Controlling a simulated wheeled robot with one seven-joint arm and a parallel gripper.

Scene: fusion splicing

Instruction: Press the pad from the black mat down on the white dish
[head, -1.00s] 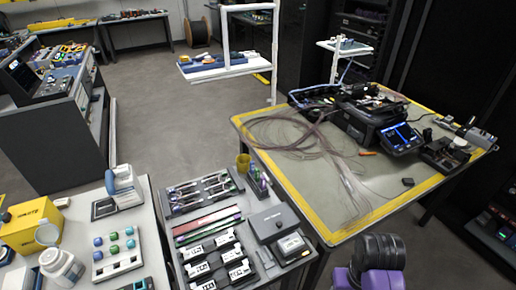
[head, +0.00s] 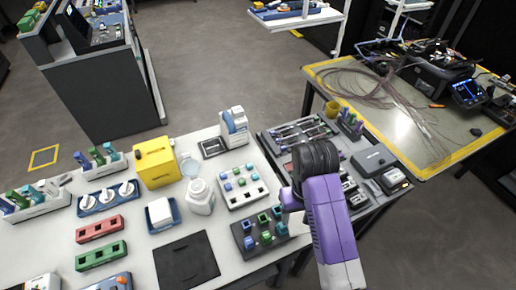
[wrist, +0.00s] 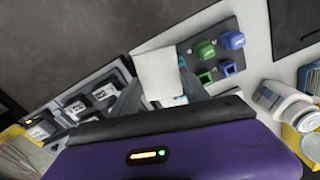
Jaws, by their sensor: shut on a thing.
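In the wrist view my gripper (wrist: 158,88) is shut on a flat white pad (wrist: 157,70), which stands out beyond the fingertips. A pale round dish (head: 190,168) lies between the yellow box and the white bottle, well left of my arm. The pad is apart from the dish.
The white bottle (head: 201,197) stands close in front of the dish, and the yellow box (head: 156,163) stands left of it. A dark rack with green and blue blocks (head: 244,243) and a white block rack (head: 223,193) lie between the dish and my arm.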

